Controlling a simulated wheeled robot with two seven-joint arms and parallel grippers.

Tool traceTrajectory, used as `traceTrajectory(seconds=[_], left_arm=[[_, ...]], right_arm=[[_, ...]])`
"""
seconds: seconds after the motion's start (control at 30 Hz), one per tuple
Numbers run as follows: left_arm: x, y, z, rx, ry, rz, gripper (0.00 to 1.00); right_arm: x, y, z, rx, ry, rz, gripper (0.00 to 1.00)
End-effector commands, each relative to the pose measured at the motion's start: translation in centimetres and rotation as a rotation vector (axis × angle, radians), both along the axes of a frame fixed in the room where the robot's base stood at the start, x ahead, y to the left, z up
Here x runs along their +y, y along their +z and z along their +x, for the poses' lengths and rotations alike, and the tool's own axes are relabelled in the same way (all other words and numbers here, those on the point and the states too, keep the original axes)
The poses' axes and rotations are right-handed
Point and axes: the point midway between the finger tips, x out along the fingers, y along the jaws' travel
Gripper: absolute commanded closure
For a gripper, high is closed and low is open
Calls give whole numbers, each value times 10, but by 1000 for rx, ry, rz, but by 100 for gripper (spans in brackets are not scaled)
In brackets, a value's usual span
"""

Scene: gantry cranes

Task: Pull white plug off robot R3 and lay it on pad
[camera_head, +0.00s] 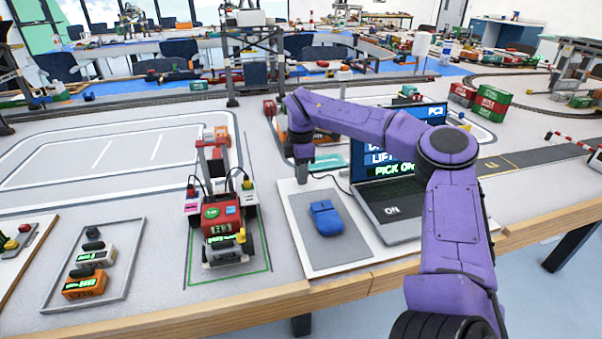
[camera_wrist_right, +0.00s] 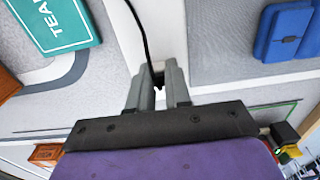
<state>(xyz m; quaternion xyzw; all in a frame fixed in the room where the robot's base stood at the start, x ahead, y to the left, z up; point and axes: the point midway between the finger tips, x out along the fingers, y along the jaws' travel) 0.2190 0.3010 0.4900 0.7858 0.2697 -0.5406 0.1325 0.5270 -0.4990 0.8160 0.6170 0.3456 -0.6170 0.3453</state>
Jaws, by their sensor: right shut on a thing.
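My right gripper (camera_head: 302,174) is at the back left corner of the white board, beside the grey pad (camera_head: 318,262). My left gripper is not in view.
A teal box (camera_head: 327,162) lies behind the gripper. A tray (camera_head: 138,262) holds small modules at the left.

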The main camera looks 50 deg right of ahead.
Motion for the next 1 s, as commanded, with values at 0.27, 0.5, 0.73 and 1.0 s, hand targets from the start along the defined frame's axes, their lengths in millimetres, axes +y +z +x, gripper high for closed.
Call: traceTrajectory(seconds=[0.27,0.5,0.73,1.0], left_arm=[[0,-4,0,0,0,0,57],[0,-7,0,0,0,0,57],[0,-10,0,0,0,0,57],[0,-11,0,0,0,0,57]], right_arm=[[0,-4,0,0,0,0,100],[0,-7,0,0,0,0,100],[0,-10,0,0,0,0,100],[0,-11,0,0,0,0,56]])
